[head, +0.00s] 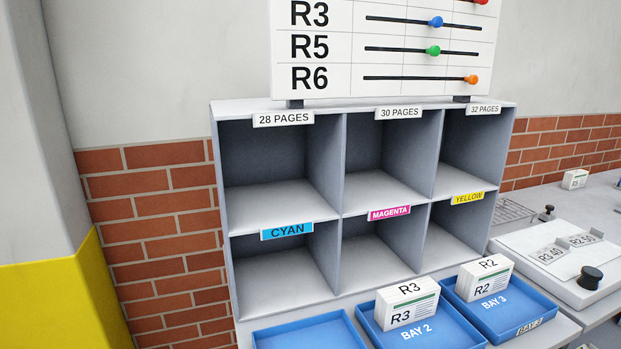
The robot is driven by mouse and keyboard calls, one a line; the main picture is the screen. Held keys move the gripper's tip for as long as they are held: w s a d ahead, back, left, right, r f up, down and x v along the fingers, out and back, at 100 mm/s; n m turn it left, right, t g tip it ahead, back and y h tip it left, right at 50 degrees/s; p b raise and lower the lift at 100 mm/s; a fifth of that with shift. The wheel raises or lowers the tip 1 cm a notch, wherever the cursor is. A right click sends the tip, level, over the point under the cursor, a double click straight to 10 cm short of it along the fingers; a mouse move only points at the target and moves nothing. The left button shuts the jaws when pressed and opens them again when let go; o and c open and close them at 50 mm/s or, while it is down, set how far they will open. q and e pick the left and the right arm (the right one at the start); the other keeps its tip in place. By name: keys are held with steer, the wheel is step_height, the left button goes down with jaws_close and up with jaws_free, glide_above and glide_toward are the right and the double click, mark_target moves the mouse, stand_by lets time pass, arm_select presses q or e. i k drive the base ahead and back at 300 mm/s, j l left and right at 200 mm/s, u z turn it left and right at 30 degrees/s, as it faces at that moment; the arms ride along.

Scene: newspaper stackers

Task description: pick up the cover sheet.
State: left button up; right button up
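Nothing in the head view is clearly marked as the cover sheet. A flat pale sheet or board (560,253) with small cards reading "R3 40" and "R2 50" lies on the counter at the right; I cannot tell whether it is the cover sheet. A black knob (590,278) stands at its near edge. Neither of my grippers is in view.
A grey rack (340,165) of empty compartments stands against the brick wall. Blue trays line its front: an empty one (308,331), BAY 2 (440,341) with an R3 block (407,304), BAY 3 (520,312) with an R2 block (485,279). A slider board (385,62) stands above.

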mark_target(550, 254)
steer(key=z, duration=1.45)
